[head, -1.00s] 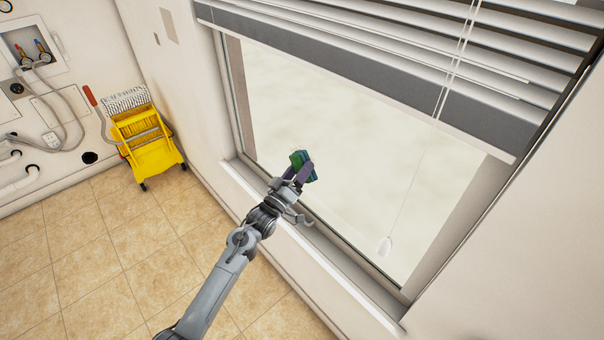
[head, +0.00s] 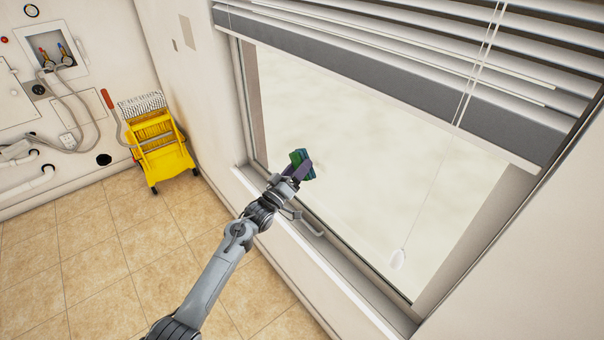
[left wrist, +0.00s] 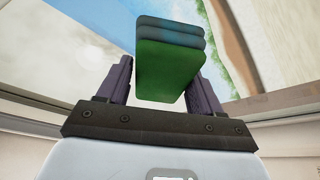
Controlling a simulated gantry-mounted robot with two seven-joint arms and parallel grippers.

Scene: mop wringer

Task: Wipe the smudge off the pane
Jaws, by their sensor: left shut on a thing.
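The window pane (head: 350,120) is pale and hazy in the head view. My left gripper (head: 297,172), with purple fingers, is in front of the pane's lower left part. It is shut on a green and dark blue-green sponge block (head: 298,157). In the left wrist view the sponge (left wrist: 168,70) sits between the two fingers (left wrist: 160,85), its green face towards the camera. I cannot tell whether the sponge touches the glass. I cannot make out the smudge for certain; a whitish patch (left wrist: 92,50) shows left of the sponge there. My right gripper is not in view.
A window sill (head: 300,255) runs below the pane. Blinds (head: 400,60) cover the top, and a pull cord with a white tassel (head: 397,259) hangs at the right. A yellow mop wringer bucket (head: 165,160) stands at the left. The tiled floor (head: 130,260) between is clear.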

